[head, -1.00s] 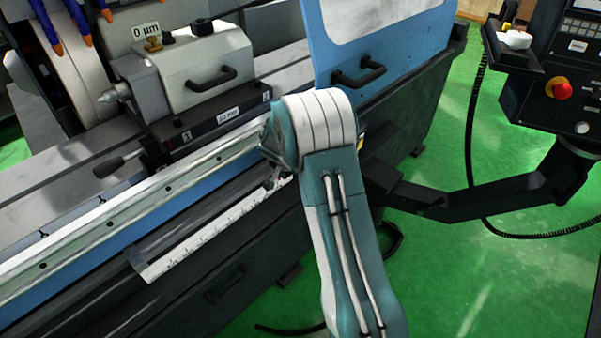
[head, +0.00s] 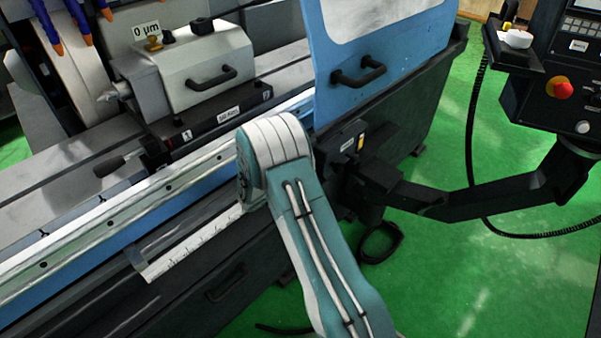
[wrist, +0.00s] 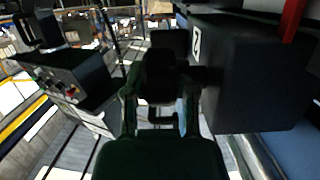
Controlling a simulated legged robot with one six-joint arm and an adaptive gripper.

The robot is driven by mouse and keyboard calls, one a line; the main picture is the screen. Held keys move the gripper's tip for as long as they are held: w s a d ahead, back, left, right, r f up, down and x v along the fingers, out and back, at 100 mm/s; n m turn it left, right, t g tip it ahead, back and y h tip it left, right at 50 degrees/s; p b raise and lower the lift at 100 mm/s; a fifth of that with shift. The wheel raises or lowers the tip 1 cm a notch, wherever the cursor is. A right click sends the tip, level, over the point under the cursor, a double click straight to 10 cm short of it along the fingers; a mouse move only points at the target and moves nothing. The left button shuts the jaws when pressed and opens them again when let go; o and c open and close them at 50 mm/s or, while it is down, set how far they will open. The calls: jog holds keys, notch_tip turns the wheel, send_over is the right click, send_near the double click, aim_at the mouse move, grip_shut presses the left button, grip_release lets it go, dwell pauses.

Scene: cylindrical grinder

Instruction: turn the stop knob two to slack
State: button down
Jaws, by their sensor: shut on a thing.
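In the wrist view my gripper (wrist: 160,104) has its two fingers on either side of a dark, rounded part (wrist: 160,72) and is shut on it. The part looks like a knob, but the picture is too dark to show a number on it. In the head view my arm hides the gripper and whatever it holds. A black strip (head: 222,118) under the grey tailstock housing (head: 205,72) carries a label "1" at its left end; the mark at its right end is too small to read surely.
A large black box (wrist: 255,75) stands close to the right of the gripper. A control box with coloured buttons (wrist: 65,82) is at the left. In the head view a blue door with a black handle (head: 358,75) and a black pendant arm (head: 480,200) are right of my arm.

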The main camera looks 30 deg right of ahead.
jog(key=shift+w+a+f+t+h, duration=0.1)
jog(key=shift+t+h, duration=0.1)
jog(key=shift+h, duration=0.45)
jog(key=shift+a+f+t+h, duration=0.1)
jog(key=shift+t+h, duration=0.1)
jog(key=shift+h, duration=0.45)
jog(key=c, duration=0.7)
grip_release()
jog(key=shift+r, duration=0.1)
jog(key=v, duration=1.2)
jog(key=shift+f, duration=0.3)
